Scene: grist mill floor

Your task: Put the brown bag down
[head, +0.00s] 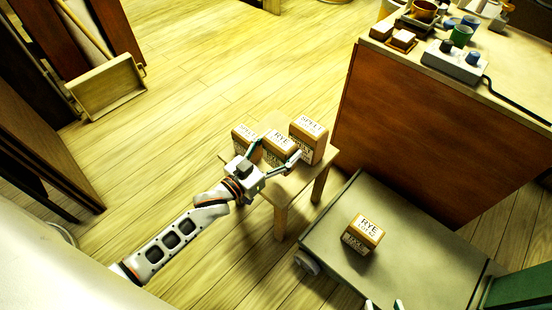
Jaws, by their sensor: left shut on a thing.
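My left gripper (273,158) is shut on a brown bag (281,137) labelled RYE, with one finger on each side of it. The held bag is at the small wooden stool (319,159), between two other brown bags. The left one (244,133) and the right one (309,126) are labelled SPELT. My arm and fingers hide the held bag's lower part, so I cannot tell whether it touches the stool top. Only the fingertips of my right gripper (383,304) show at the bottom edge, apart with nothing visible between them.
Another RYE bag (369,224) stands on a low grey cart (420,255) to the right. A wooden counter (430,130) holds cups, small boxes and a grey device (455,62). A wooden tray (108,87) is at upper left. The floor left of the stool is clear.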

